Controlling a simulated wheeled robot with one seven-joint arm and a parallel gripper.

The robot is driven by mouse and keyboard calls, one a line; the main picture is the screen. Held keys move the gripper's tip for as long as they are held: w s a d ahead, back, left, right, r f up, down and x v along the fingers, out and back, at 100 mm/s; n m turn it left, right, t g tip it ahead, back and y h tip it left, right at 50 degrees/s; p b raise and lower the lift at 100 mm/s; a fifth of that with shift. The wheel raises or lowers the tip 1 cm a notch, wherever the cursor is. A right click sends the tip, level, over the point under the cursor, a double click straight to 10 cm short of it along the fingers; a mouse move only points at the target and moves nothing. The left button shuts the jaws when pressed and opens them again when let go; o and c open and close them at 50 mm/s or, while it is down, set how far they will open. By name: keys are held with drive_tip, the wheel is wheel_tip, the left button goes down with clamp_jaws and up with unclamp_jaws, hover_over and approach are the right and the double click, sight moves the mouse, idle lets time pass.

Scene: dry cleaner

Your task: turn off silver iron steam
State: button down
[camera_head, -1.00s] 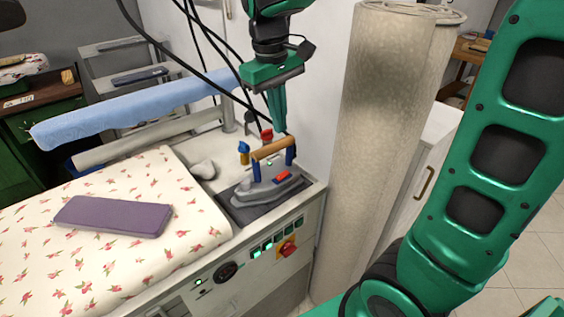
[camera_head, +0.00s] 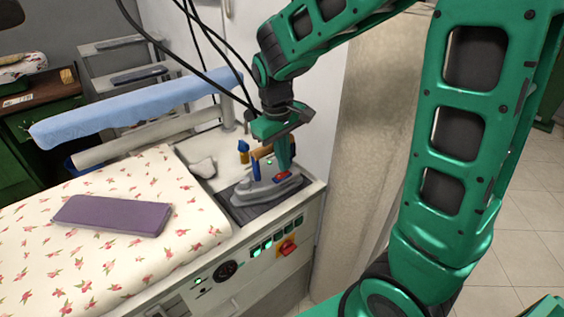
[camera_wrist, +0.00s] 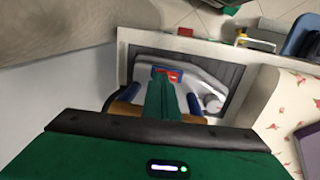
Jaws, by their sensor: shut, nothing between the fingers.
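The silver iron (camera_head: 266,188) rests on a dark pad (camera_head: 237,207) at the right end of the ironing station. It has a wooden handle on blue posts and a red switch (camera_head: 283,175) on its body. My gripper (camera_head: 284,166) is shut and empty, pointing down, with its fingertips at or just above the red switch; I cannot tell whether they touch. In the wrist view, the iron (camera_wrist: 205,75) lies beyond the fingers, and the red switch (camera_wrist: 172,74) shows at the fingertips, partly covered by them.
A flowered ironing board (camera_head: 130,245) with a purple pad (camera_head: 112,215) fills the left. A blue-covered sleeve arm (camera_head: 130,108) stands behind it. Lit green buttons and a red knob (camera_head: 287,247) are on the station's front. A beige fabric roll (camera_head: 365,180) stands to the right.

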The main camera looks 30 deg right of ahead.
drive_tip(key=shift+f, duration=0.4)
